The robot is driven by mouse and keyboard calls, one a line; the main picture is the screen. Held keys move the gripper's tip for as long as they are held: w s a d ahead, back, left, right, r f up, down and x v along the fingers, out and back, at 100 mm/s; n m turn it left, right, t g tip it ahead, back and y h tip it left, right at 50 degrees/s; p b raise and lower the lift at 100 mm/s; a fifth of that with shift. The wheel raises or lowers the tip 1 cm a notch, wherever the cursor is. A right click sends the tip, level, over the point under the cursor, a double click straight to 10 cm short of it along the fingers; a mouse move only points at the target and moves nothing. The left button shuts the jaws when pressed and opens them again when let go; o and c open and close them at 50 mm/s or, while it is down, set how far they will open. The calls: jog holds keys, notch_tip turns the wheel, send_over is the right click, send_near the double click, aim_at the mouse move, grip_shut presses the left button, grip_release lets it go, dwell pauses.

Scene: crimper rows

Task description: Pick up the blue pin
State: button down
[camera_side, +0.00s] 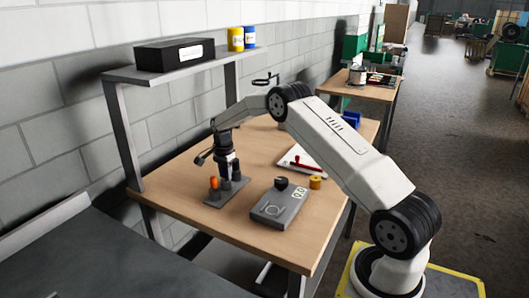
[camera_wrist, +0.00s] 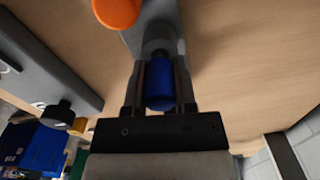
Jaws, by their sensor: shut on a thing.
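The blue pin (camera_wrist: 160,84) sits between the two fingers of my gripper (camera_wrist: 161,66) in the wrist view, and the gripper is shut on it. A grey collar shows just beyond the pin, over the grey holder (camera_wrist: 151,14). I cannot tell whether the pin is still seated there. In the side view my gripper (camera_side: 226,172) points down at the grey holder (camera_side: 213,201), and the blue pin is mostly hidden by the fingers. An orange pin (camera_side: 214,183) stands left of the gripper; it also shows in the wrist view (camera_wrist: 117,10).
A dark pin (camera_side: 236,168) stands at the holder's right end. A grey box (camera_side: 271,209) with a black knob (camera_side: 281,183) lies to the right, near a yellow cylinder (camera_side: 315,182). A white tray (camera_side: 313,165) holds a red-handled tool. A shelf (camera_side: 125,73) overhangs the left side.

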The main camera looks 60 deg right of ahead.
jog(key=shift+r, duration=0.4)
jog(key=s+a+r, duration=0.5)
jog(key=s+r, duration=0.6)
jog(key=s, duration=0.2)
jog(key=shift+r, duration=0.3)
jog(key=shift+s, duration=0.1)
jog(key=shift+r, duration=0.25)
jog(key=shift+r, duration=2.2)
jog(key=shift+d, duration=0.15)
